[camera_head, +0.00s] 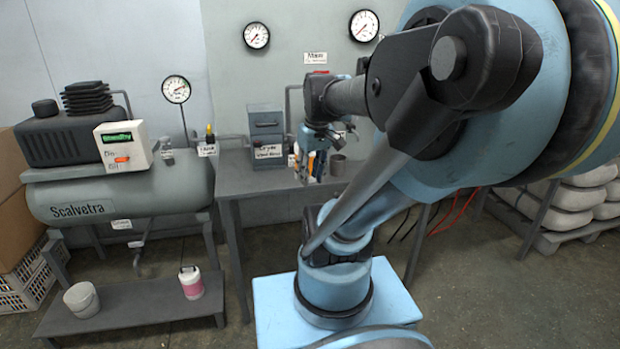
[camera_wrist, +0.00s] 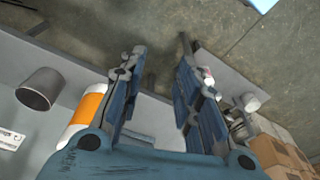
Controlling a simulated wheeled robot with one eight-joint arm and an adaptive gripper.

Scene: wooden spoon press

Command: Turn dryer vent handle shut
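The dryer (camera_head: 265,126) is a blue-grey box with a white label, standing on the grey bench left of my arm in the head view. I cannot make out its vent handle; it may be hidden behind my gripper or be too small to tell. My gripper (camera_head: 309,166) hangs over the bench just right of the dryer. In the wrist view my gripper (camera_wrist: 162,48) has its two blue fingers apart with nothing between them, and the bench edge and floor show beyond.
An orange and white bottle (camera_wrist: 86,113) stands close beside one finger. A grey metal cup (camera_wrist: 40,90) is near it. The compressor tank (camera_head: 120,192), with a gauge (camera_head: 176,89) above, is at left. A low shelf (camera_head: 140,305) holds a bucket (camera_head: 82,299) and a canister (camera_head: 191,282).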

